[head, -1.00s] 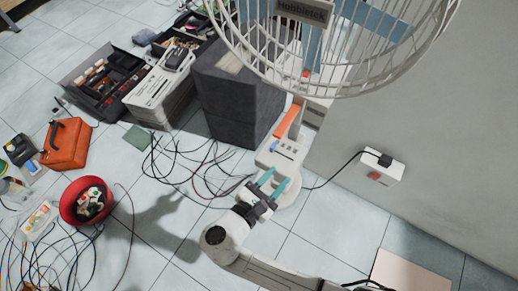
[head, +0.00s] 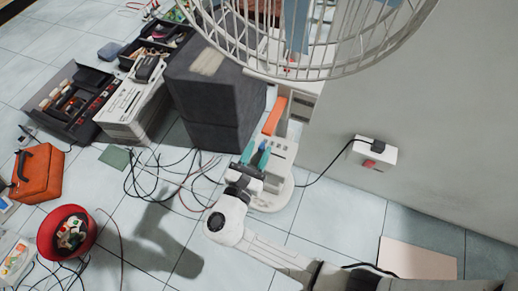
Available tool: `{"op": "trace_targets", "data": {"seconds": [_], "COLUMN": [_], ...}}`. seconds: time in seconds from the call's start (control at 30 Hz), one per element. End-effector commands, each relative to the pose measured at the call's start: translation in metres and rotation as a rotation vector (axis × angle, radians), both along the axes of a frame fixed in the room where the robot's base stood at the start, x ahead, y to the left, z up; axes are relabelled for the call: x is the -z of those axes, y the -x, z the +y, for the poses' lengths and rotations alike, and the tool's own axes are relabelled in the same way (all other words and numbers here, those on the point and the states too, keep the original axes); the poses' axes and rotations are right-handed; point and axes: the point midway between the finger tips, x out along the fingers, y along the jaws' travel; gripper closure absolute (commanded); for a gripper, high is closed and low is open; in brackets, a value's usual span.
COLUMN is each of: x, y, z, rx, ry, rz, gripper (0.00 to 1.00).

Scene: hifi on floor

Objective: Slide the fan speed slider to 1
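A white fan with a wire cage (head: 330,62) stands against the wall at the top of the head view. Its white base with a control panel (head: 283,150) is at the middle, below an orange part of the stand (head: 274,117). My gripper (head: 256,150), with teal fingertips, is at the left side of the control panel. The fingers look a little apart with nothing visible between them. The gripper covers part of the panel, so the slider and its position cannot be made out. I cannot tell whether a fingertip touches the panel.
A dark grey box (head: 212,97) stands behind the fan base. Black cables (head: 160,175) lie on the tiles to the left. A red bowl (head: 67,232), an orange case (head: 38,174) and open toolboxes (head: 75,103) are further left. A wall socket (head: 374,152) is at right.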

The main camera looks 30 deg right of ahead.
Motion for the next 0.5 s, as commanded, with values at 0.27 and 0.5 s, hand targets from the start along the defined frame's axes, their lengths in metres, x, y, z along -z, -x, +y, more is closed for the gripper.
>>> {"op": "trace_targets", "data": {"seconds": [0.27, 0.5], "x": [-0.0003, -0.0003], "y": [-0.0063, -0.0062], "z": [-0.0094, -0.0091], "rx": [0.001, 0.001], "ry": [-0.001, -0.001], "rz": [-0.001, -0.001], "gripper": [0.62, 0.68]}}
